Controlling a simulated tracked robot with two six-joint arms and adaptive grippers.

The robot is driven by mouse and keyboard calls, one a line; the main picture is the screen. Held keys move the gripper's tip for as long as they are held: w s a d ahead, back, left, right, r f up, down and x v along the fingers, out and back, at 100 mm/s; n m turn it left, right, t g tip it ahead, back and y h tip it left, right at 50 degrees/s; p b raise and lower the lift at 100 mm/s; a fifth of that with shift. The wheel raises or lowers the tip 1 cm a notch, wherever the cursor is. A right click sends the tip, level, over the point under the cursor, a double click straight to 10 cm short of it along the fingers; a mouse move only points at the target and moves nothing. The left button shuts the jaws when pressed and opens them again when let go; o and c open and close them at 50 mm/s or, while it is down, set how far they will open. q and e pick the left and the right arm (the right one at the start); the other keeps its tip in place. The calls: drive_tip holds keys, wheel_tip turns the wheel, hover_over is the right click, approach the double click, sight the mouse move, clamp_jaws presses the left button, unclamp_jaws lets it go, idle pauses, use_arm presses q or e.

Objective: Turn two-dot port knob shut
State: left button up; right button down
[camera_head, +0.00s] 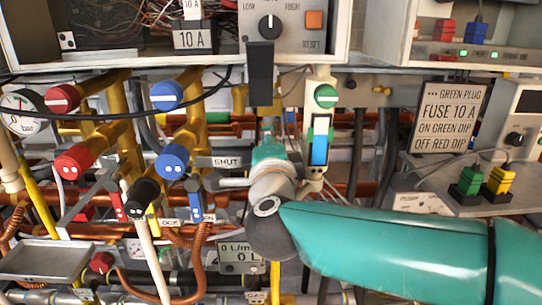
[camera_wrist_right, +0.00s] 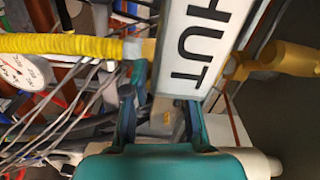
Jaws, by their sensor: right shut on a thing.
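A red knob (camera_head: 73,164), a blue knob (camera_head: 172,163) and a black knob (camera_head: 143,194) each carry two white dots and stand at the left in the head view. A SHUT label (camera_head: 227,162) is right of the blue knob, and its large letters fill the top of the right wrist view (camera_wrist_right: 205,45). My right gripper (camera_head: 268,150) is right of that label, pointing into the pipework. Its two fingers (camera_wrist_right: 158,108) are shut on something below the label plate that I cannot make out. Its wrist partly hides the contact. My left gripper is not in view.
A red knob (camera_head: 62,98), a blue knob (camera_head: 167,95) and a green knob (camera_head: 325,96) have single bars. A black cable (camera_head: 120,115) crosses in front of the pipes. A grey tray (camera_head: 45,262) is lower left. A fuse sign (camera_head: 448,118) stands at right.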

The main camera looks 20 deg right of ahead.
drive_tip(key=m+b, duration=0.1)
drive_tip(key=m, duration=0.1)
drive_tip(key=m+b, duration=0.1)
drive_tip(key=shift+f+m+b, duration=0.3)
drive_tip(key=shift+f+m, duration=0.1)
drive_tip(key=shift+m+b, duration=0.95)
drive_tip(key=shift+m, duration=0.45)
drive_tip(key=c, duration=0.9)
unclamp_jaws()
drive_tip(key=shift+r, duration=0.15)
drive_tip(key=shift+c, duration=0.2)
drive_tip(key=shift+s+r, duration=0.1)
